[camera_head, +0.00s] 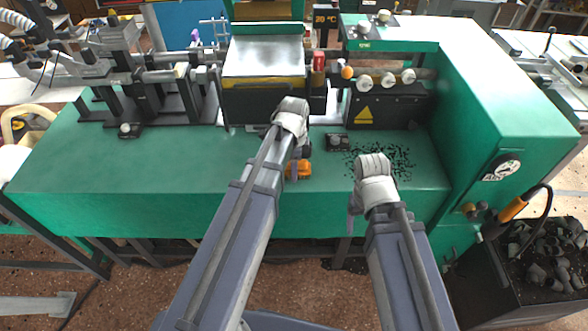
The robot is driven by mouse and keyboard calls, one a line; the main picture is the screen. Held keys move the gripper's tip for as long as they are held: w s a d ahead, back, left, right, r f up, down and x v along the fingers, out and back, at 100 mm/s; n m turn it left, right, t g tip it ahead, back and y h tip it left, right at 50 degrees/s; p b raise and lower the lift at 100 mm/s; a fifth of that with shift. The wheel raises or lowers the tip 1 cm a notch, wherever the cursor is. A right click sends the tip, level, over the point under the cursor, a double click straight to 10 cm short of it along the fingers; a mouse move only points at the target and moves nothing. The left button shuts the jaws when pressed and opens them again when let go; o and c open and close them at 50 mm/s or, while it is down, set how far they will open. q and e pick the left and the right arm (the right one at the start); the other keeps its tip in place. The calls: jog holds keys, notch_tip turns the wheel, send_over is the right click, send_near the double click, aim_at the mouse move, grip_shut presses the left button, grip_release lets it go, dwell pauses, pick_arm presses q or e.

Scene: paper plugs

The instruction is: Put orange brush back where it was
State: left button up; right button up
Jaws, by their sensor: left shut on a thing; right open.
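The orange brush (299,170) shows as a small orange shape by the front of the green table (120,165), partly hidden by my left wrist and forearm. My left gripper (298,160) is shut on it, low over the table. I cannot tell whether the brush touches the surface. My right gripper (355,203) is open and empty near the table's front edge, to the right of the brush. Its fingers are small and partly hidden by the wrist.
Black bits (400,162) lie scattered behind my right gripper. A small black block (338,141) stands near them. The green machine housing (505,100) bounds the right side. An orange-handled tool (513,208) hangs there, above a dark bin (545,260). The table's left front is clear.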

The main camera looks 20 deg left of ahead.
pick_arm(q)
jog(key=shift+f, duration=0.2)
jog(key=o, duration=1.2)
jog(key=shift+r, duration=0.2)
notch_tip(320, 180, up, 12)
jog(key=p, duration=1.2)
jog(key=shift+s+d, duration=0.25)
jog(key=shift+s+d+n+y, duration=0.2)
jog(key=shift+s+d+n, duration=1.6)
jog(key=shift+s, duration=0.5)
jog(key=shift+s+d+n+y, duration=0.2)
jog(key=shift+s+d+n, duration=1.5)
jog(key=shift+s, duration=0.6)
jog(key=shift+s+d+n+y, duration=0.2)
jog(key=shift+s+d+n, duration=1.35)
jog(key=shift+s+n, duration=0.6)
jog(key=shift+s, duration=0.15)
